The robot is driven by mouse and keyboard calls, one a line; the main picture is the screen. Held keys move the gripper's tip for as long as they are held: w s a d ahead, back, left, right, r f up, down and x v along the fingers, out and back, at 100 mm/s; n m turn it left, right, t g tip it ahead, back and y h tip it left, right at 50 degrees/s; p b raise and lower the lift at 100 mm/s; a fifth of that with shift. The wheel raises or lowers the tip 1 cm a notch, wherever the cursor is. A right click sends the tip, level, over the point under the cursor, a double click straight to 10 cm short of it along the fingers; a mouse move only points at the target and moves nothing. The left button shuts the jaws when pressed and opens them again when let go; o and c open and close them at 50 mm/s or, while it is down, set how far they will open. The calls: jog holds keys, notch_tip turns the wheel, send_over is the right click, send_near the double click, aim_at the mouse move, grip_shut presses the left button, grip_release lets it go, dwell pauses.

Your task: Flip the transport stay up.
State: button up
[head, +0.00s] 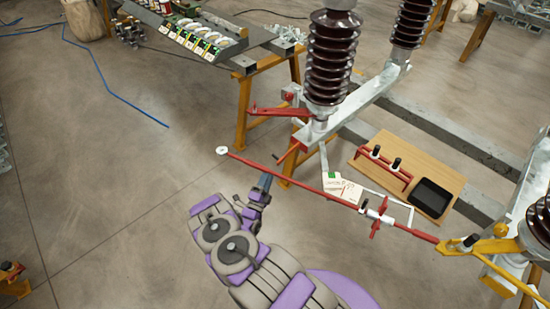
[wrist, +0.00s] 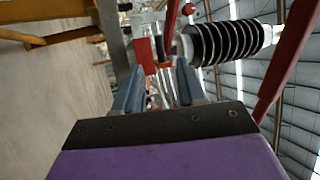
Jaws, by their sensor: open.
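A long red rod (head: 290,180) with a white ring at its left end runs down to the right to a metal fitting; it looks like the transport stay, though I cannot be sure. A shorter red arm (head: 275,111) sticks out left below the brown insulator. My gripper (head: 265,182) is just below the long rod, towards its left part; I cannot tell whether it touches it. In the wrist view my gripper (wrist: 160,88) has two blue-grey fingers apart, with nothing clearly held between them. A red bar (wrist: 288,60) passes at the right there.
Brown ribbed insulators (head: 332,55) stand on a grey metal beam (head: 350,105). A wooden board (head: 440,185) with a black tray (head: 432,197) and a red bracket lies at right. A yellow trestle (head: 243,115) stands behind.

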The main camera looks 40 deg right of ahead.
aim_at(276, 157)
jog(key=b+x, duration=0.1)
jog(key=x, duration=0.9)
jog(key=shift+f, duration=0.1)
jog(key=shift+c, duration=0.5)
grip_shut()
